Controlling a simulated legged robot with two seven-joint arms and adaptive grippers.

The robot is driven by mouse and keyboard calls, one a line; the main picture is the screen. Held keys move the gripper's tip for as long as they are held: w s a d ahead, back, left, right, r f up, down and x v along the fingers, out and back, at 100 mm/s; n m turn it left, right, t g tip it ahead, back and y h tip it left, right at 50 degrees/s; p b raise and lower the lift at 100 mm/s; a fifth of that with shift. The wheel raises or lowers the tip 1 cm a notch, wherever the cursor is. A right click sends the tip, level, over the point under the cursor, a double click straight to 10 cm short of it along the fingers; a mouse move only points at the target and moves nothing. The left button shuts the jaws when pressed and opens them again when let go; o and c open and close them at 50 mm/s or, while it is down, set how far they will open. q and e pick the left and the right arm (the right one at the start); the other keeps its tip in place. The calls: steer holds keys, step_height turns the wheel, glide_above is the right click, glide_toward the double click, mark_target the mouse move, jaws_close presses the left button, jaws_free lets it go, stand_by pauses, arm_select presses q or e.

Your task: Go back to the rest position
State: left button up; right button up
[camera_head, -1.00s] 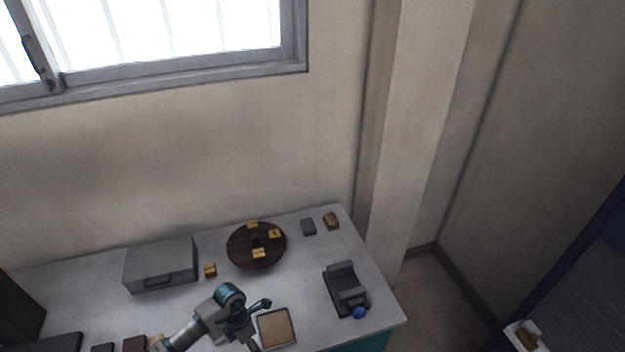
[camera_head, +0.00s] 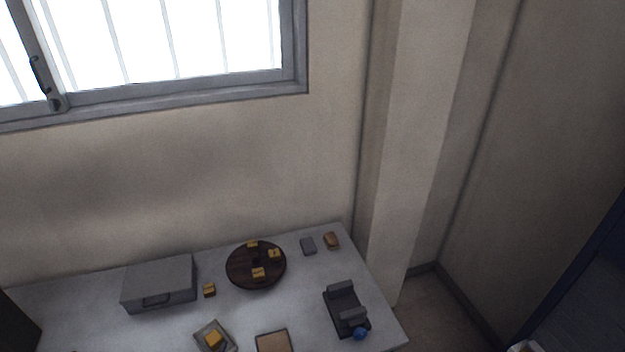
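Neither of my grippers shows in the head view. On the pale table (camera_head: 90,300), a round dark brown tray (camera_head: 235,270) carries several small yellow blocks, one of them near its front (camera_head: 258,273). Another yellow block (camera_head: 209,290) stands on the table left of the tray. A small square tray (camera_head: 228,341) with a yellow block (camera_head: 213,338) in it is at the bottom edge. A tan-topped square tray (camera_head: 273,342) lies to its right, partly cut off by the picture's edge.
A grey box with a handle (camera_head: 160,283) stands at the left back. A dark stand (camera_head: 343,301) with a blue knob (camera_head: 361,333) is near the right edge. A window (camera_head: 150,50) is above.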

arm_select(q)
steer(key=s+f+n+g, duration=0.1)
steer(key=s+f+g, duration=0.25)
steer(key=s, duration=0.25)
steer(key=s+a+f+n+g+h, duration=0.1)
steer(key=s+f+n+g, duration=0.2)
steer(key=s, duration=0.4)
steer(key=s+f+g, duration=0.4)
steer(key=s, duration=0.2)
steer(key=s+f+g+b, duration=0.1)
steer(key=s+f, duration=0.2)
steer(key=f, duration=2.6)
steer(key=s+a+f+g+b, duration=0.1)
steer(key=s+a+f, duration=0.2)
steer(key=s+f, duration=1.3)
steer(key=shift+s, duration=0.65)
